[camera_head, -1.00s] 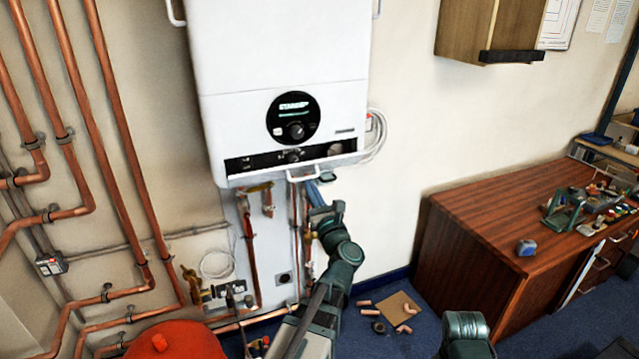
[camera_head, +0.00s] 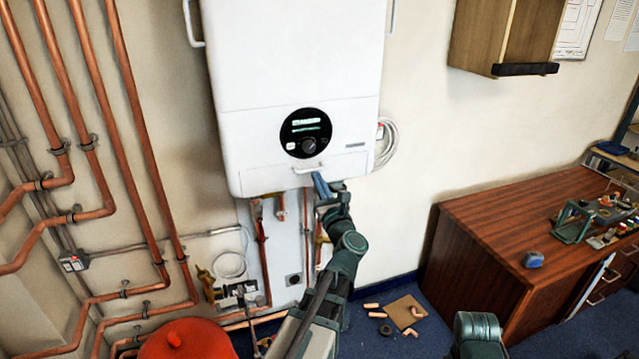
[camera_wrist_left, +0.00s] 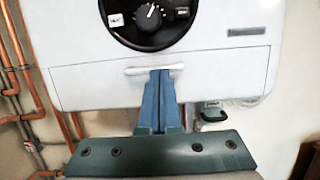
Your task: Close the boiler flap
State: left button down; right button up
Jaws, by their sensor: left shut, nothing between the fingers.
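The white boiler (camera_head: 300,70) hangs on the wall. Its lower flap (camera_head: 262,177) lies flush with the front, below the round control dial (camera_head: 306,133). The flap's small white handle (camera_head: 310,169) sits at its middle and also shows in the left wrist view (camera_wrist_left: 153,70). My left gripper (camera_head: 320,180) is shut and empty, its blue fingertips (camera_wrist_left: 160,75) at the handle, seeming to touch it from below. Whether they press on the flap, I cannot tell. My right gripper is out of view; only a piece of that arm shows at the lower right.
Copper pipes (camera_head: 130,130) run along the wall at left and below the boiler. A red rounded object (camera_head: 188,340) stands at the bottom left. A wooden desk (camera_head: 480,240) stands at right. Loose copper fittings and a cardboard piece (camera_head: 405,311) lie on the blue floor.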

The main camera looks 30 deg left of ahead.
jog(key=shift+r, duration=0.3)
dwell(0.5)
